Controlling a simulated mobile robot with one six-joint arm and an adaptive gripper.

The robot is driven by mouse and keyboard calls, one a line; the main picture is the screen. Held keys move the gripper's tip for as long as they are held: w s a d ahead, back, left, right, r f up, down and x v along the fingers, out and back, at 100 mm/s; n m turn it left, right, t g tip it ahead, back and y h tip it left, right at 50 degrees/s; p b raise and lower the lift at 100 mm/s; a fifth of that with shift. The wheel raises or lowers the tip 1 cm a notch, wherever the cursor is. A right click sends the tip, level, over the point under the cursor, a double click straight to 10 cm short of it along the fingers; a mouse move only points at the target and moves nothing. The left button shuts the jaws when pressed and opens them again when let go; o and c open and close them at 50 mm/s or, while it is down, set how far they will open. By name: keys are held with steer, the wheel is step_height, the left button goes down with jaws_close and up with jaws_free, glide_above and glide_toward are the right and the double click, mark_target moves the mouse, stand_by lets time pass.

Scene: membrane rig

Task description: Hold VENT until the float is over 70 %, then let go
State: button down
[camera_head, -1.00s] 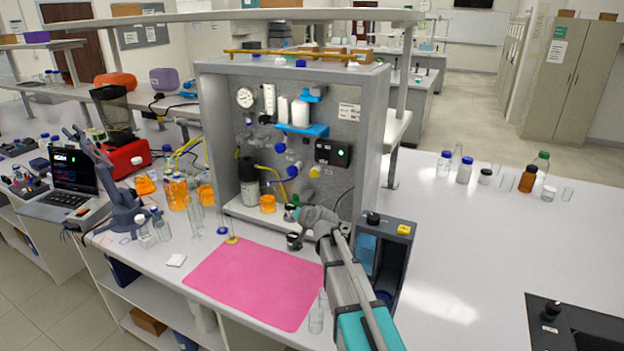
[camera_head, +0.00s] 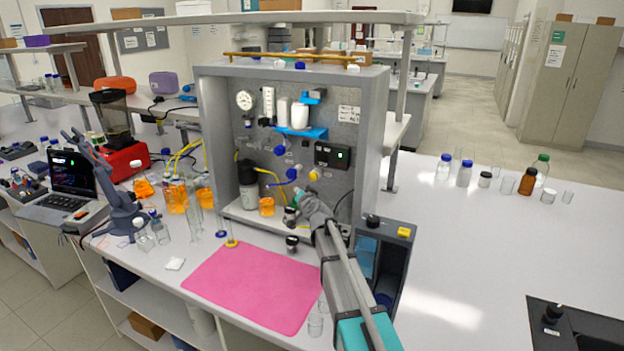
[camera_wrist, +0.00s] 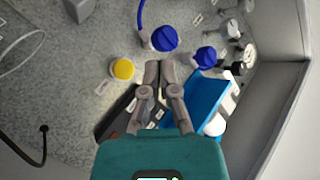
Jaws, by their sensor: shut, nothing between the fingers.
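The membrane rig (camera_head: 377,130) is a grey open-fronted cabinet with valves and gauges on its back panel. My gripper (camera_head: 298,195) is in front of its lower right part. In the wrist view my gripper (camera_wrist: 157,70) is shut and empty, its fingertips between a yellow knob (camera_wrist: 122,69) and two blue knobs, one nearer (camera_wrist: 163,39) and one further right (camera_wrist: 205,56). I cannot tell whether the fingertips touch anything. A white vertical tube (camera_head: 268,103) is on the panel; no float level is readable. Labels are too small to read, so I cannot tell which control is VENT.
A blue shelf (camera_wrist: 208,97) and a dark box (camera_wrist: 120,112) lie close to the fingers. The dark display box also shows in the head view (camera_head: 326,153). Bottles and orange-filled glassware (camera_head: 176,195) stand left of the rig. A pink mat (camera_head: 250,290) lies clear in front.

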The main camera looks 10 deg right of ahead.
mark_target(312, 179)
steer(key=w+d, duration=0.5)
steer(key=w, duration=0.2)
stand_by(0.5)
steer(key=shift+d, duration=0.1)
stand_by(1.4)
steer(key=shift+w+d, duration=0.15)
steer(key=shift+w, duration=0.15)
steer(key=shift+w+d, duration=0.35)
steer(key=shift+w, duration=0.1)
stand_by(1.3)
steer(key=shift+s+a, duration=0.1)
stand_by(2.7)
steer(key=shift+s+a, duration=0.45)
steer(key=shift+s, duration=0.25)
